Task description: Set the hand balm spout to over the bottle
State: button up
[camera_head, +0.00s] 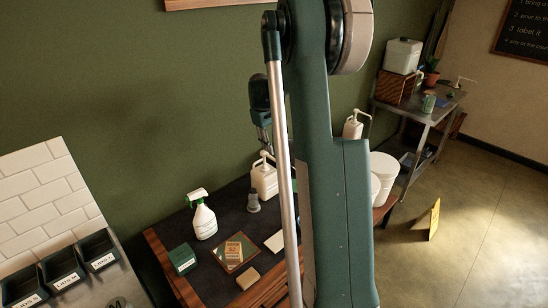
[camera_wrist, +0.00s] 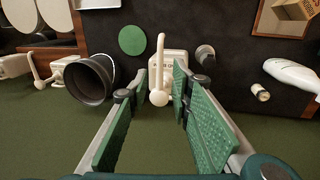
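A white pump jug (camera_head: 264,181) stands at the back of the dark table. In the wrist view, the jug (camera_wrist: 168,62) has a printed label too small to read, so I cannot confirm it is the hand balm. Its pump spout (camera_wrist: 161,55) points toward the top of that picture. My gripper (camera_wrist: 160,88) is open, its green pads on either side of the pump head, with gaps visible. In the head view my gripper is just above the jug. A small grey vessel (camera_wrist: 205,55), possibly the bottle, stands beside the jug and shows in the head view (camera_head: 253,203).
A dark bucket (camera_wrist: 90,80) and more pump jugs (camera_wrist: 62,70) stand left in the wrist view. A green disc (camera_wrist: 132,40) lies on the table. A white spray bottle (camera_head: 203,221), a green box (camera_head: 183,259) and a tray (camera_head: 246,247) occupy the head view's lower left.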

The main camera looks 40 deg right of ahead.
aim_at(274, 160)
jog(key=shift+d+f, duration=0.25)
jog(key=shift+f, duration=0.95)
jog(key=shift+d+f, duration=0.2)
jog(key=shift+f, duration=0.95)
jog(key=shift+d+f, duration=0.25)
jog(key=shift+f, duration=0.95)
grip_shut()
